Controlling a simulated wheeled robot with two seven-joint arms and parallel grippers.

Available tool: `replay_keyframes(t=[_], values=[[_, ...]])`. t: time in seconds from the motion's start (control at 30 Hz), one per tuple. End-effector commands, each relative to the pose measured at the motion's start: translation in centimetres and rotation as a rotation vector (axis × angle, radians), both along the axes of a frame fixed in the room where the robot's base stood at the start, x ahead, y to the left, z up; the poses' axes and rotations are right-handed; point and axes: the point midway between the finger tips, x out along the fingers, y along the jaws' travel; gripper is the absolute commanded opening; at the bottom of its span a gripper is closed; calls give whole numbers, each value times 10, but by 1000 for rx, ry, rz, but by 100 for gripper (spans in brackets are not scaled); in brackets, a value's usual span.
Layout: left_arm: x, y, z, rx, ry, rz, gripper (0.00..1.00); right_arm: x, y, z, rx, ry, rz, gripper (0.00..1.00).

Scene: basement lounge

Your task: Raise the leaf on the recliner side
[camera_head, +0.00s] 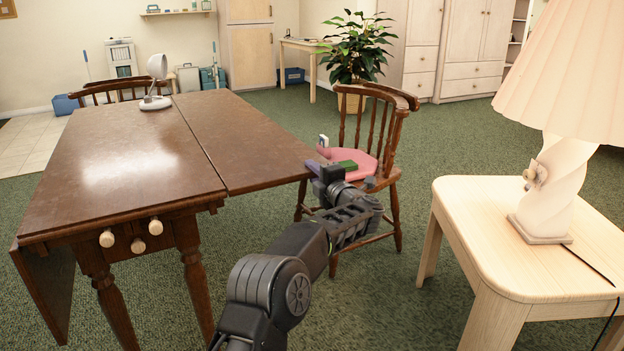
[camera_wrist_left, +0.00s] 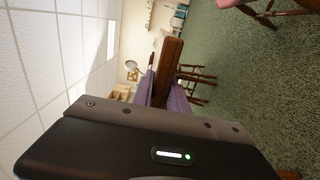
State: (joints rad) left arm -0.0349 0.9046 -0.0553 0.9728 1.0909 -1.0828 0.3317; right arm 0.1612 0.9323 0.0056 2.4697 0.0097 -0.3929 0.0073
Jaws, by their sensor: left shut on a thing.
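The dark brown drop-leaf table (camera_head: 130,155) stands at the left of the head view. Its right leaf (camera_head: 235,140) is up, about level with the top, with a thin seam between them. Its left leaf (camera_head: 48,290) hangs down. My left gripper (camera_head: 316,168) is at the near outer corner of the right leaf. In the left wrist view its purple fingers (camera_wrist_left: 178,103) are shut on the edge of this leaf (camera_wrist_left: 170,62). The leaf's underside and any support under it are hidden. My right gripper is not in view.
A wooden chair with a pink seat (camera_head: 357,162) stands close beyond my left gripper. A pale side table (camera_head: 470,215) with a lamp (camera_head: 555,185) is at the right. A small white lamp (camera_head: 156,80) stands on the far tabletop. Green carpet is open between the tables.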

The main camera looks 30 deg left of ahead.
Motion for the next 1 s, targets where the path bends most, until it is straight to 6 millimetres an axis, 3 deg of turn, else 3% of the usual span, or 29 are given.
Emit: replay_keyframes(t=[0.43, 0.47, 0.7, 1.0], values=[[0, 0, 8, -9, -22, -2, 0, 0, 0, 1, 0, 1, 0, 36], [0, 0, 9, -8, -22, -2, 22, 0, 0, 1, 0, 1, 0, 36], [0, 0, 7, -8, -18, -1, 41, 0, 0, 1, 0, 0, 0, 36], [-1, -1, 5, -8, -14, 0, 41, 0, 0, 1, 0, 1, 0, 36]])
